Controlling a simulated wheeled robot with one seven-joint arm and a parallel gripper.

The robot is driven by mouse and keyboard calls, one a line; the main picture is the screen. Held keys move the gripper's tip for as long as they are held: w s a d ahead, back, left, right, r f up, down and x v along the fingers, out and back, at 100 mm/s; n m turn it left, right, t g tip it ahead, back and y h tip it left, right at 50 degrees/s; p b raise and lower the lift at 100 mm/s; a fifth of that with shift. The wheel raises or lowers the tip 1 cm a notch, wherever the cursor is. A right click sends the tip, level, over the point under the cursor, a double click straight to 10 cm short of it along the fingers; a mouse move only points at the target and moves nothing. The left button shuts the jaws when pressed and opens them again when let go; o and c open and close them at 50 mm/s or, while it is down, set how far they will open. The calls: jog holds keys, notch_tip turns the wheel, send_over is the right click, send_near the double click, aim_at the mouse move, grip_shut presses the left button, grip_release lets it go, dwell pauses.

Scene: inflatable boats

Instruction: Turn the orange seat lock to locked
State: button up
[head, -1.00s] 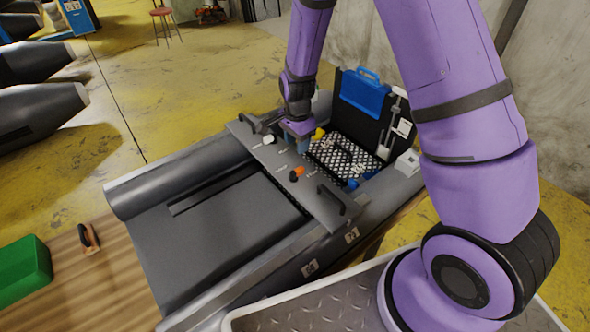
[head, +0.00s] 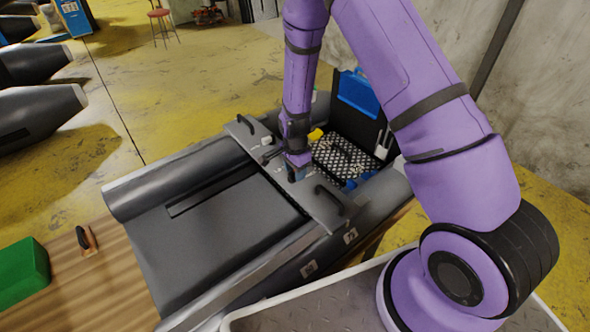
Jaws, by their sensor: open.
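The grey seat board (head: 318,208) lies across the inflatable boat (head: 215,240). My gripper (head: 297,176) points down over the middle of this board, at the place where the orange seat lock showed a second ago. The orange lock is now hidden behind my gripper, so its position cannot be read. My gripper's fingers are small and dark here. I cannot tell whether they touch the lock or stand around it.
Black handles (head: 330,198) rise from the board on the right, and another (head: 245,125) on the left. An open black case (head: 348,125) with a perforated tray stands behind. A green box (head: 22,274) and a trowel-like tool (head: 87,240) lie on the wooden surface at left.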

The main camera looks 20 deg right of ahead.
jog(key=shift+c, duration=0.4)
grip_shut()
jog(key=shift+n, duration=0.3)
jog(key=n, duration=0.3)
jog(key=shift+w+n, duration=0.25)
jog(key=shift+n, duration=0.05)
jog(key=n, duration=0.4)
jog(key=shift+w+a+n, duration=0.15)
jog(key=shift+a+n, duration=0.1)
jog(key=shift+n, duration=0.05)
jog(key=n, duration=0.4)
jog(key=shift+a+n, duration=0.25)
jog(key=shift+n, duration=0.05)
jog(key=shift+a+n, duration=0.2)
jog(key=shift+n, duration=2)
